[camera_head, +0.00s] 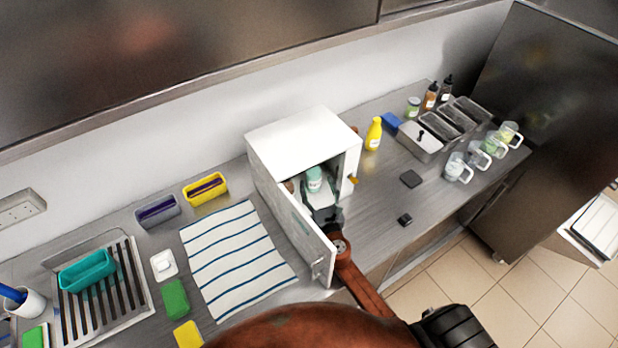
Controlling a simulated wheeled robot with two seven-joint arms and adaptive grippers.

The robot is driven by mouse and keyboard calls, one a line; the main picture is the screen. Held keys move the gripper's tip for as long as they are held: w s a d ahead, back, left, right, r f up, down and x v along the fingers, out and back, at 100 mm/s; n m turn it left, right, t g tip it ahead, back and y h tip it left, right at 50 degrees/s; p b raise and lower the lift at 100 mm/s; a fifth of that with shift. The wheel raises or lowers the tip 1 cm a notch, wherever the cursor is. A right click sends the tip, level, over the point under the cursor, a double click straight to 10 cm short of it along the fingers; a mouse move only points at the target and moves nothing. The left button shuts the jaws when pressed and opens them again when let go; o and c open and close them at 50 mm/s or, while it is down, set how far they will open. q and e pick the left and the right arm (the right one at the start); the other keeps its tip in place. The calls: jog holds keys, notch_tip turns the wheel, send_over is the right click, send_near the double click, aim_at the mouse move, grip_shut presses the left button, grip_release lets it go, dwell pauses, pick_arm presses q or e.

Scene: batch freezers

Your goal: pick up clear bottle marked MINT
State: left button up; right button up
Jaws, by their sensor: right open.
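A small white cabinet (290,137) stands on the steel counter with its door (303,238) swung open toward me. Inside is a pale green bottle (314,177) with a white label, too small to read; I cannot confirm that it says MINT. A brownish item (289,186) shows in part beside it, at the left. My right gripper (318,194) is open and reaches into the cabinet's opening, just in front of the green bottle. The gripper hides the bottle's lower part, and I cannot tell whether they touch. My left gripper is not in view.
The open door stands close to the left of my right arm. A yellow bottle (373,134) and a blue block (390,121) stand right of the cabinet. A striped cloth (236,262) lies at the left. Several clear jugs stand far right. Bare counter (375,205) lies right of my arm.

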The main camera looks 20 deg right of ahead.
aim_at(315, 177)
jog(key=w, duration=0.2)
jog(key=w+d, duration=0.1)
jog(key=w, duration=0.3)
jog(key=shift+w+d+f, duration=0.25)
jog(key=shift+d, duration=0.05)
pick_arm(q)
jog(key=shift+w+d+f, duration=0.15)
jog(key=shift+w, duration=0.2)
pick_arm(e)
jog(key=shift+c, duration=0.6)
jog(key=shift+c, duration=0.7)
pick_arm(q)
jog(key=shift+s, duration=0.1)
pick_arm(e)
jog(key=shift+r, duration=0.1)
jog(key=c, duration=1.3)
jog(key=shift+o, duration=0.2)
